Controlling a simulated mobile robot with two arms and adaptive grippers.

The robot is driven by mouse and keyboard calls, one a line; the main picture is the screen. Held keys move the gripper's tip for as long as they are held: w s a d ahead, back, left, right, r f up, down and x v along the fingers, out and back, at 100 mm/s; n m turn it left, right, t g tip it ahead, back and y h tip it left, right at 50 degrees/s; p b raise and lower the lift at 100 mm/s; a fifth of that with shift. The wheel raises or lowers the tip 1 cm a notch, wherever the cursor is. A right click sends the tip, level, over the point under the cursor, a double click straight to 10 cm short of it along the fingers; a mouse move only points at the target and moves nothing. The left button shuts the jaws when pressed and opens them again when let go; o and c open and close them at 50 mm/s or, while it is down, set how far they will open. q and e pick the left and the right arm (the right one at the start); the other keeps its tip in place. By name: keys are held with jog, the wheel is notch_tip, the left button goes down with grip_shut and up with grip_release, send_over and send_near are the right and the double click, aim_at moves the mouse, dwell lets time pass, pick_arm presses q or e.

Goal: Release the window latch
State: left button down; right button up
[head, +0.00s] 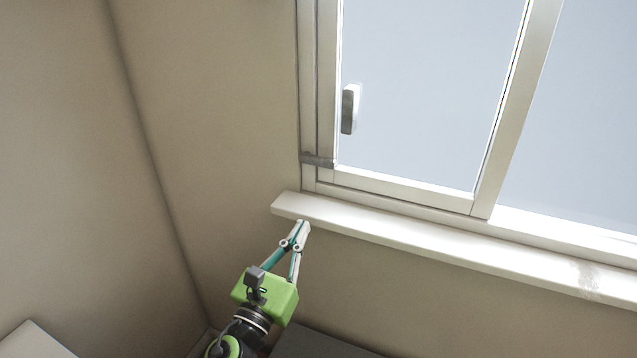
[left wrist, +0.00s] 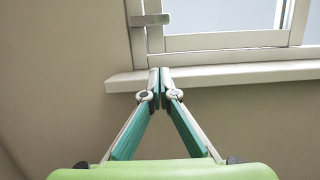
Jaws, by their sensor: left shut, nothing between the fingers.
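The window latch (head: 319,161) is a small grey bar lying across the lower left corner of the window frame. It also shows in the left wrist view (left wrist: 152,20), above my fingertips. A grey upright handle (head: 349,109) sits on the window pane above the latch in the head view. My left gripper (head: 301,226) is shut and empty. Its fingertips are at the front edge of the sill, below the latch and apart from it. Its closed fingertips show in the left wrist view (left wrist: 160,72). My right gripper is in neither view.
A white window sill (head: 420,235) juts out below the window, between my left gripper and the latch in the picture. A wall corner runs down on the left. A light surface (head: 35,342) shows at the lower left.

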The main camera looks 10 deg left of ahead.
aim_at(318, 210)
pick_arm(q)
jog(key=p+x, duration=0.2)
jog(key=x, duration=0.7)
jog(key=shift+w+r, duration=0.15)
jog(key=shift+w, duration=0.1)
jog(key=r+p, duration=0.3)
jog(key=shift+w, duration=0.25)
jog(key=shift+s+r, duration=0.1)
jog(key=shift+r, duration=0.3)
